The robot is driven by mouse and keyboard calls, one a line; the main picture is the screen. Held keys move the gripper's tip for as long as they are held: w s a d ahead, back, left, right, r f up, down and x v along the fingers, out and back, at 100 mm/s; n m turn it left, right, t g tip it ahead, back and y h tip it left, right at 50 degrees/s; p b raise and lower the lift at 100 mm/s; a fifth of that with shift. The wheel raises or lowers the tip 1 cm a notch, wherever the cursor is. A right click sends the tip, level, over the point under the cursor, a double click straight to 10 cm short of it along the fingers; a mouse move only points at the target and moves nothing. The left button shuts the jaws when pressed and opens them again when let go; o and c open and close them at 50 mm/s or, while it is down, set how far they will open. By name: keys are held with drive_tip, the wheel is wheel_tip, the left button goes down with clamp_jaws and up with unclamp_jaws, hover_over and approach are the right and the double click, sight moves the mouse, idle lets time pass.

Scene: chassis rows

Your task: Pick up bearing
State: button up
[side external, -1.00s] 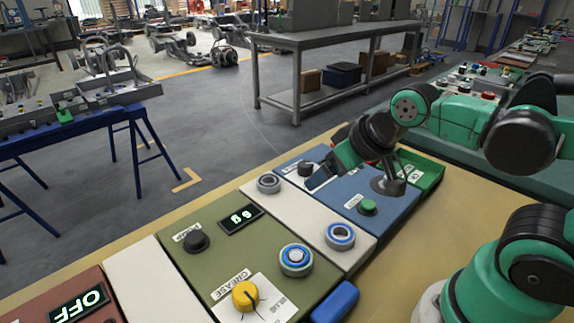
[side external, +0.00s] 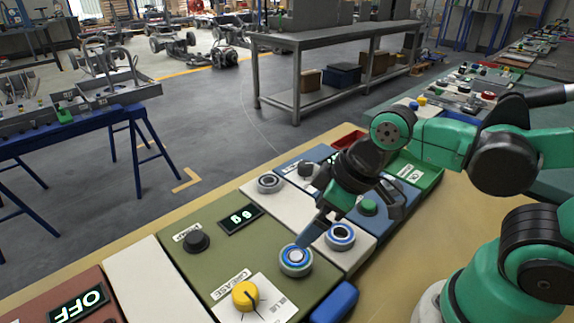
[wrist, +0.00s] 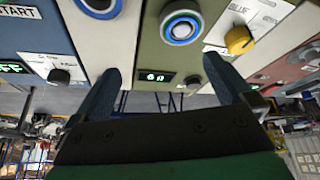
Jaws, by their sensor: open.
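Three round ringed parts look like bearings. One with a blue ring and pale centre (side external: 296,260) sits on the green panel; it shows at the top of the wrist view (wrist: 182,24). A second, blue-ringed with a dark centre (side external: 340,236), lies on the near part of the white panel; the wrist view (wrist: 100,5) cuts it off. A third, grey one (side external: 269,183) sits at that panel's far end. My gripper (side external: 348,227) is open and empty above the panels. In the side view one fingertip overlaps the space between the two blue-ringed parts. Both fingers show in the wrist view (wrist: 160,70).
The green panel has a black knob (side external: 196,240), a lit display (side external: 241,219) and a yellow knob (side external: 246,295). A blue panel with a green button (side external: 368,207) lies right of the white panel. A blue block (side external: 335,302) is at the near edge.

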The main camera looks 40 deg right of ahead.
sight(296, 255)
drive_tip(key=shift+s+a+f+n+g+y, duration=0.15)
drive_tip(key=shift+s+a+f+n+g, duration=0.2)
drive_tip(key=shift+a+n, duration=0.2)
drive_tip(key=shift+s+a+f+n+g+y, duration=0.15)
drive_tip(key=shift+s+a+f+n+g, duration=0.15)
drive_tip(key=shift+a+n, duration=0.2)
drive_tip(key=shift+x, duration=2.65)
drive_tip(key=shift+d, duration=0.1)
drive_tip(key=c, duration=1.4)
drive_tip(key=shift+r, duration=0.1)
